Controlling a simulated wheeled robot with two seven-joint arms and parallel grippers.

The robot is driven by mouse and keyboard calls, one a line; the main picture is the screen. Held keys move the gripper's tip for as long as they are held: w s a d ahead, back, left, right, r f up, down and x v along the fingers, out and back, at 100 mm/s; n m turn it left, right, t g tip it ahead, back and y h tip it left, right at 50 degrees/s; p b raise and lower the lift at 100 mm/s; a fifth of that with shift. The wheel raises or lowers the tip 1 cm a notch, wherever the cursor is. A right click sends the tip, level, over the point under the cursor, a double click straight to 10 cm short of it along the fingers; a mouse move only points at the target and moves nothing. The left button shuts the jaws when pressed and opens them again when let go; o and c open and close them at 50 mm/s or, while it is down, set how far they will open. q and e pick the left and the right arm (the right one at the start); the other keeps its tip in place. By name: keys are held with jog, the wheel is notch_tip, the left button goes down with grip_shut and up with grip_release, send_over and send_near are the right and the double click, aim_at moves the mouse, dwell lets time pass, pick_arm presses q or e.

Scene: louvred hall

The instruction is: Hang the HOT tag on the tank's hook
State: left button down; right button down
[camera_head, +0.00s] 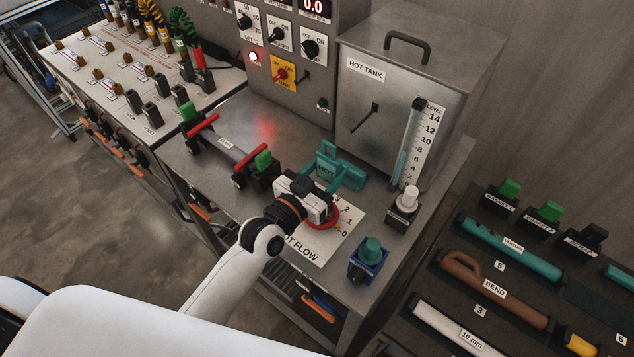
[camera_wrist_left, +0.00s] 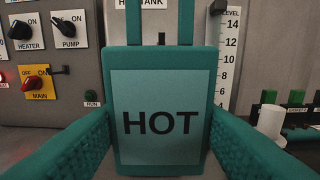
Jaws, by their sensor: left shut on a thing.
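The HOT tag (camera_head: 326,169) is a teal plate with a pale teal panel lettered HOT. In the left wrist view the tag (camera_wrist_left: 161,152) is upright, facing me, with two loop bars rising out of frame. My left gripper (camera_head: 334,178) has teal fingers and is shut on the tag, one finger at each side edge. The grey hot tank (camera_head: 383,80) stands behind it. Its dark hook (camera_head: 365,118) sticks out of the front face, above and apart from the tag. In the wrist view part of the hook (camera_wrist_left: 161,38) shows between the loop bars. My right gripper is out of view.
A level gauge (camera_head: 412,145) stands at the tank's right front. A white-knobbed valve (camera_head: 404,206) and a blue valve (camera_head: 369,258) stand on the bench. The control panel (camera_head: 285,45) is left of the tank. A flow dial plate (camera_head: 335,235) lies under my wrist.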

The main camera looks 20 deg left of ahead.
pick_arm(q)
jog(key=shift+w+d, duration=0.25)
jog(key=shift+w, duration=0.3)
jog(key=shift+w+d, duration=0.2)
jog(key=shift+w, duration=0.1)
jog(key=shift+w+d, duration=0.2)
jog(key=shift+w, duration=0.2)
jog(key=shift+w+d, duration=0.15)
jog(key=shift+w, duration=0.25)
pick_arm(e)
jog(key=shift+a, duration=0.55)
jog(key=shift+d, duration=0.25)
pick_arm(q)
jog(key=shift+s+r+p, duration=0.1)
jog(key=shift+p, duration=0.25)
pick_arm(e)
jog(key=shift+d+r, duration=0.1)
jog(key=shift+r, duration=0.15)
